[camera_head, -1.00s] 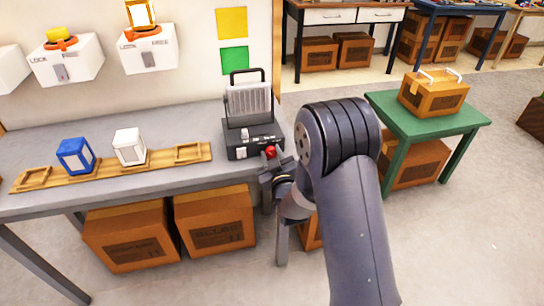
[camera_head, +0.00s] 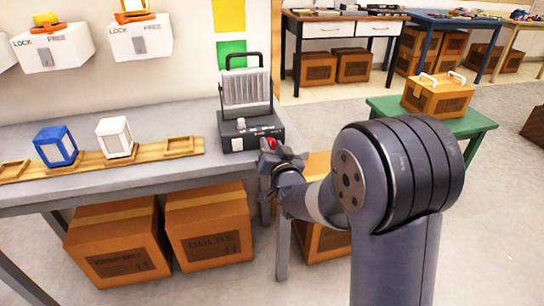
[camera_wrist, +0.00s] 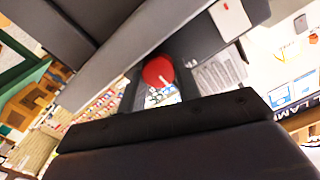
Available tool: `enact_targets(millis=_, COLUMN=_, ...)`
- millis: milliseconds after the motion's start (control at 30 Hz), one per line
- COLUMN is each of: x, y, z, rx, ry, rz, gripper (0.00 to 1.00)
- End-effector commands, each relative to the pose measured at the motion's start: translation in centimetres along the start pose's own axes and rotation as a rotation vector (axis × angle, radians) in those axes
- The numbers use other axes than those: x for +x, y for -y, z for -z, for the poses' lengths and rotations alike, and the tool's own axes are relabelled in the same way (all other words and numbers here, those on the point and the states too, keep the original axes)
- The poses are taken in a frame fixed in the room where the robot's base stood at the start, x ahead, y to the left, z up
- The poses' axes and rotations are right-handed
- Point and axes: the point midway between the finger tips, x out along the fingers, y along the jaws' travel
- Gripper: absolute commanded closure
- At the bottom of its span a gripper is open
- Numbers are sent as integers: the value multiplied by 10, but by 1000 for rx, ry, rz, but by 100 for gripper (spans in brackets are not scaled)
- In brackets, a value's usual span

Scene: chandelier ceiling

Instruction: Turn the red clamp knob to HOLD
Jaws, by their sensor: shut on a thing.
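The red clamp knob (camera_head: 271,143) sticks out at the right front corner of a black box device (camera_head: 237,145) with a finned metal block and handle on top. The device stands at the right end of the grey bench. My gripper (camera_head: 277,156) is at the knob, shut on it. In the wrist view the knob (camera_wrist: 158,71) shows as a red disc with a pale pointer line, between my dark fingers. No HOLD mark can be read in either view.
A wooden rail (camera_head: 88,164) on the grey bench (camera_head: 190,118) holds a blue lantern (camera_head: 55,146) and a white lantern (camera_head: 115,138). Cardboard boxes (camera_head: 208,227) stand below. A green table (camera_head: 478,126) bears an orange case (camera_head: 437,94) at right. White LOCK/FREE boxes (camera_head: 141,39) hang on the wall.

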Motion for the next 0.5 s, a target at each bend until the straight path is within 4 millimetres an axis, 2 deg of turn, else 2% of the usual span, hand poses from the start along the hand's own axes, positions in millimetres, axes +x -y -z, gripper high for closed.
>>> enact_targets(millis=200, x=0, y=-1, z=-1, rx=95, ry=-2, rz=1, gripper=91)
enact_targets(millis=500, x=0, y=-1, z=0, rx=142, ry=0, rz=0, gripper=91)
